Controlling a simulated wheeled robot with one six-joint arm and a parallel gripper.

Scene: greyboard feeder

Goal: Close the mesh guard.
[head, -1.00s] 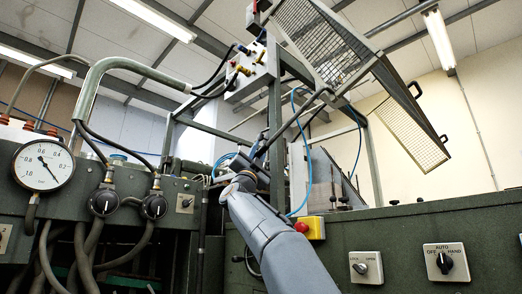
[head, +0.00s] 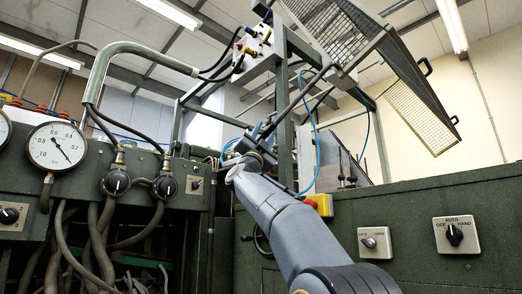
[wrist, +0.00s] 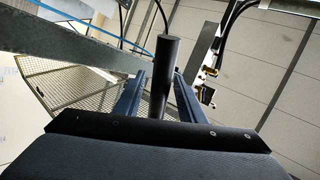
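The mesh guard (head: 424,116) is raised at the upper right of the head view, a tilted metal frame with wire mesh and black handles (head: 427,67). Its mesh also seems to show behind my fingers in the wrist view (wrist: 75,82). My gripper (head: 262,135) is in the middle of the head view, below and left of the guard. In the wrist view my two blue-grey fingers (wrist: 158,80) stand apart, with a dark round bar (wrist: 166,68) between them and gaps beside it. I cannot tell whether the bar belongs to the guard.
A green machine front (head: 430,200) carries a selector switch (head: 455,234), a smaller switch (head: 374,242) and a red button on a yellow box (head: 319,204). A pressure gauge (head: 56,146) and hoses are at left. Green frame posts and blue and black cables surround my gripper.

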